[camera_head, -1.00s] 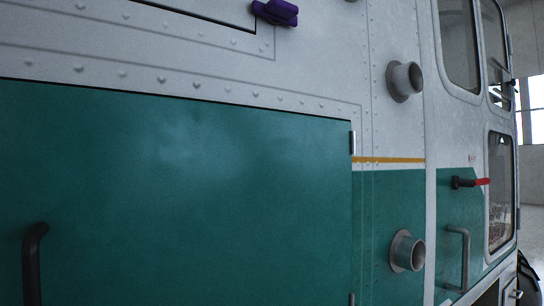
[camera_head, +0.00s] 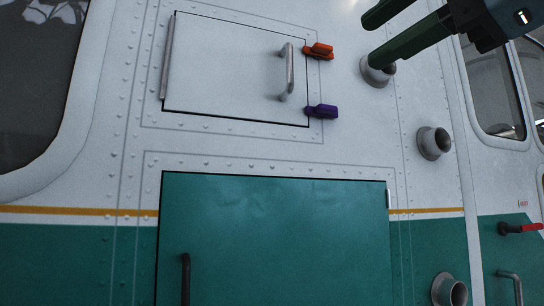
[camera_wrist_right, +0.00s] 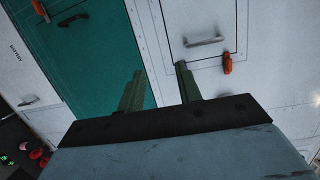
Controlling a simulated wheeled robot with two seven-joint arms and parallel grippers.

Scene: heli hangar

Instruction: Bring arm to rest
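My right gripper (camera_head: 374,38) comes in at the top right of the head view, in front of the white and green vehicle wall. Its two dark green fingers are apart with nothing between them. The right wrist view also shows the spread fingers (camera_wrist_right: 160,88), with the wall beyond. My left gripper is not in view.
A white hatch (camera_head: 225,70) has a metal handle (camera_head: 287,72), with an orange latch (camera_head: 319,51) and a purple latch (camera_head: 321,111) beside it. Below is a green door (camera_head: 275,240). Pipe stubs (camera_head: 434,143) stick out at right. A red-tipped lever (camera_head: 520,228) is farther right.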

